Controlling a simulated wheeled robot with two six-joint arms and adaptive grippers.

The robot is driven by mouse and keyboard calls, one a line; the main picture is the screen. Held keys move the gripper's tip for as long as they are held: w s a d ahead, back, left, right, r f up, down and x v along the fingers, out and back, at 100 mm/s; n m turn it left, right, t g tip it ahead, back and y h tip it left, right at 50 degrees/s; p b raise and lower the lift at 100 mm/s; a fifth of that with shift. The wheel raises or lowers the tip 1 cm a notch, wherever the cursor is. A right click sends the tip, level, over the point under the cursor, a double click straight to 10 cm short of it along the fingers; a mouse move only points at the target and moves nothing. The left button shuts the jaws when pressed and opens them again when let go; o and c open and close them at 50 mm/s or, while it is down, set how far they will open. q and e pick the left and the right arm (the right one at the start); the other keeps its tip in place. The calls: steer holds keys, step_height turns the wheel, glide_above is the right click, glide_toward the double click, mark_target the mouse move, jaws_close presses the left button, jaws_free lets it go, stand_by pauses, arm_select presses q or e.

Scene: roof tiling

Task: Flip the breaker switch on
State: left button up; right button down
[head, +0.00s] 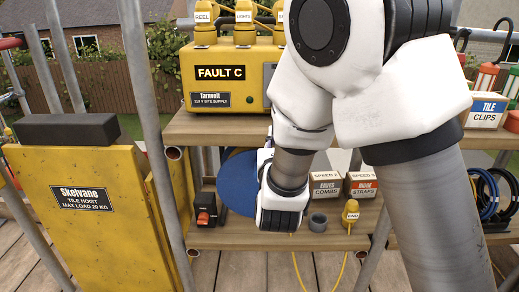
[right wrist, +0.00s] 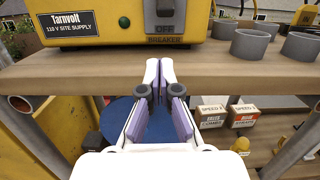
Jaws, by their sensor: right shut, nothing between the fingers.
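The yellow Tarnvolt supply box (head: 215,54) stands on the upper wooden shelf in the head view, its display (head: 221,73) reading FAULT C. My right arm covers its right side. In the right wrist view the box (right wrist: 118,26) shows a black breaker switch (right wrist: 165,8) at the top edge, above the words OFF and BREAKER; its upper part is cut off, so its position cannot be told. My right gripper (right wrist: 160,69) is shut and empty, in front of the shelf edge and below the switch, apart from it. My left gripper is not in view.
The upper shelf (right wrist: 220,68) lies just beyond and under my right fingertips. Grey cups (right wrist: 250,42) stand on it to the right. Boxes of combs (head: 325,184) and straps (head: 361,184) sit on the lower shelf. A yellow tile hoist (head: 85,225) and metal poles stand at left.

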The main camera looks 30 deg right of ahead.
arm_select(q)
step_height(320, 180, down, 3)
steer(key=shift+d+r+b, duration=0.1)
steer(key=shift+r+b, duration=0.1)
steer(key=shift+b, duration=0.2)
arm_select(e)
steer(key=shift+s+d+r+m+t+h, duration=0.1)
steer(key=shift+s+r+m+t+h, duration=0.2)
steer(key=shift+h, duration=0.1)
steer(key=x, duration=1)
steer(key=shift+f, duration=0.15)
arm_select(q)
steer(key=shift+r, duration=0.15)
arm_select(e)
steer(key=shift+w, duration=0.1)
